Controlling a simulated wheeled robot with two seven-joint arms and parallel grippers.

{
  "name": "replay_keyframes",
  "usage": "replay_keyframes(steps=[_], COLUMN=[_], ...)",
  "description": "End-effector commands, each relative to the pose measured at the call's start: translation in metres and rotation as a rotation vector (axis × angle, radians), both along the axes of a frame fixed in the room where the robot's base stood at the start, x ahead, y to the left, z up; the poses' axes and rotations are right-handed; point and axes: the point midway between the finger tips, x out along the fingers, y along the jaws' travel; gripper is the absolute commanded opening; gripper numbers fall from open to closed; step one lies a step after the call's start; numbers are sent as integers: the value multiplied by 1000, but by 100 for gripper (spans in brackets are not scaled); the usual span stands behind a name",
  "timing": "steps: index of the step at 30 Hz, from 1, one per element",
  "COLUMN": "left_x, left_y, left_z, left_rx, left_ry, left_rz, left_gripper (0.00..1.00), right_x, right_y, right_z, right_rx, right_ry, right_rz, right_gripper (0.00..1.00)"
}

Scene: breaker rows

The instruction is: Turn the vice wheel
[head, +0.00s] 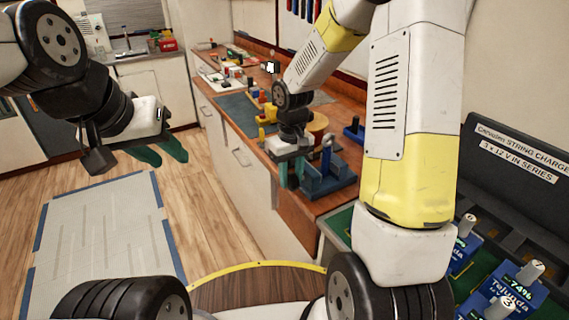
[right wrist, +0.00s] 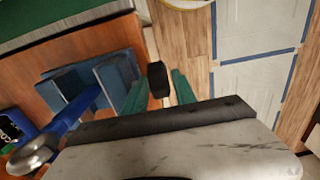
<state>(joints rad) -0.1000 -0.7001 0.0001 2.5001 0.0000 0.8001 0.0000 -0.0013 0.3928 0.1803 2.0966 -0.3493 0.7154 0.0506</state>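The blue vice (head: 328,180) stands on the wooden bench near its front edge; its blue jaws (right wrist: 118,78) also show in the right wrist view. A small black wheel (right wrist: 158,80) on a pale shaft sticks out from the vice side. My right gripper (head: 291,174) is at the bench edge beside the vice. In the right wrist view its green fingers (right wrist: 158,92) are apart, one on each side of the wheel, with gaps visible. My left gripper (head: 160,152) is open and empty over the floor, far from the vice.
A round wooden piece (head: 318,124) and a blue-handled item (head: 354,130) are behind the vice. Several coloured parts lie further along the bench (head: 240,115). Blue battery units (head: 505,290) stand at the lower right. The floor at left is clear.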

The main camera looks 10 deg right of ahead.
Motion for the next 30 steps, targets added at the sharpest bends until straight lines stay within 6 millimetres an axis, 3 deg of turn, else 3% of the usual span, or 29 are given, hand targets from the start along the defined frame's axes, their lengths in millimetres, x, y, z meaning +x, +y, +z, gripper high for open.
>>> replay_keyframes(steps=[4, 9, 20, 30], left_x=[0, 0, 0, 0], left_y=[0, 0, 0, 0], left_z=[0, 0, 0, 0], left_rx=[0, 0, 0, 0], left_ry=[0, 0, 0, 0], left_rz=[0, 0, 0, 0], left_gripper=[36, 36, 36, 36], right_x=[0, 0, 1, 6], right_y=[0, 0, 1, 3], right_z=[0, 0, 0, -1], right_rx=[0, 0, -13, -95], right_ry=[0, 0, 31, 231], right_rz=[0, 0, 0, 0], right_gripper=[31, 0, 0, 0])
